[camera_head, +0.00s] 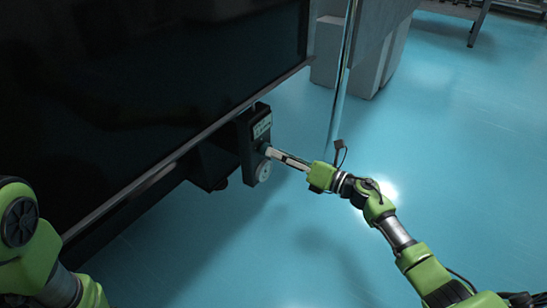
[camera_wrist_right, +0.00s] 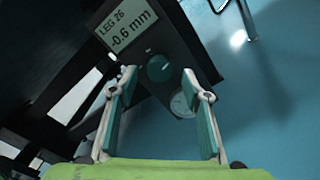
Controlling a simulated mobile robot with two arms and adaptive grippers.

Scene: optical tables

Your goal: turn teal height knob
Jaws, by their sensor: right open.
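The teal height knob (camera_wrist_right: 159,68) is a dark teal disc on the face of a black control box (camera_head: 247,140) at the table's edge. In the head view the knob (camera_head: 263,147) is small and partly covered by my right gripper's tips. My right gripper (camera_wrist_right: 159,74) is open, with one finger on each side of the knob in the wrist view. I cannot tell whether either finger touches it. In the head view the right gripper (camera_head: 271,152) reaches the box from the right. Only green links of my left arm show; its gripper is out of view.
A display (camera_wrist_right: 122,28) above the knob reads "LEG 26" and "-0.6 mm". A pale round dial (camera_wrist_right: 182,105) sits below the knob. The dark table (camera_head: 150,90) fills the upper left. Blue floor (camera_head: 430,130) is open at right, beyond a shiny metal post (camera_head: 343,75).

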